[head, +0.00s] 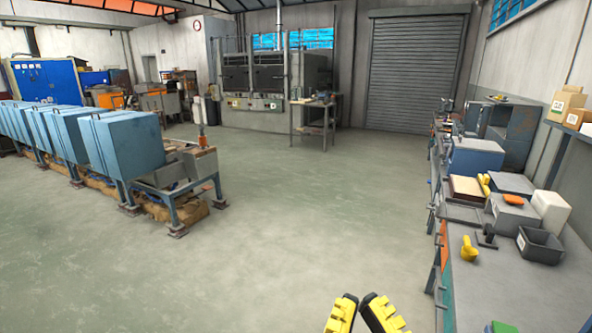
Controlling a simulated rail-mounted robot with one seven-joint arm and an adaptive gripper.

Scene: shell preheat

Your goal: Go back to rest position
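My gripper (362,312) shows at the bottom edge of the head view, right of the middle. Its two yellow and black fingers point up into the picture. A narrow gap shows between the fingertips, and nothing is seen between them. The rest of the gripper and the arm are cut off below the frame. The fingers appear over bare floor, left of the workbench (478,280), and touch nothing that I can see.
The workbench along the right wall holds a dark bin (539,245), a yellow object (469,248), grey boxes and a white block (550,211). Blue cabinets (120,145) on legs line the left. A furnace (268,82) and roller door (415,70) stand behind. The middle floor is clear.

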